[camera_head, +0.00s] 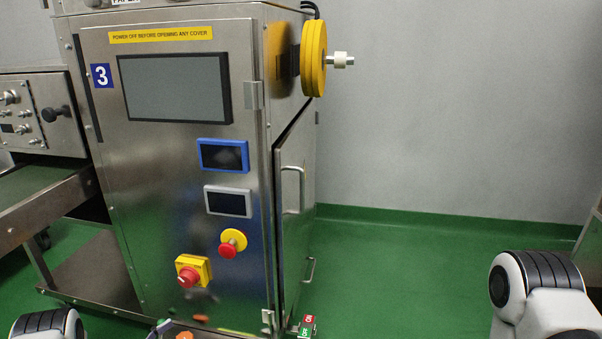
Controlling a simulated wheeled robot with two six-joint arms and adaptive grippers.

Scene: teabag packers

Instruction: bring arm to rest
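Only a white and black part of each of my arms shows, one at the bottom left corner and one at the bottom right. Neither gripper is in view, so I cannot see whether they are open or hold anything. A steel machine cabinet marked 3 (120,200) stands in front of me, left of the middle. My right arm part is to the right of the cabinet and apart from it in the picture.
The cabinet carries a dark screen (175,87), a red and yellow knob (190,273) and a yellow reel (314,58). Its side door (296,200) looks slightly ajar. A conveyor (45,208) is at left. Green floor (410,270) is clear between cabinet and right arm.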

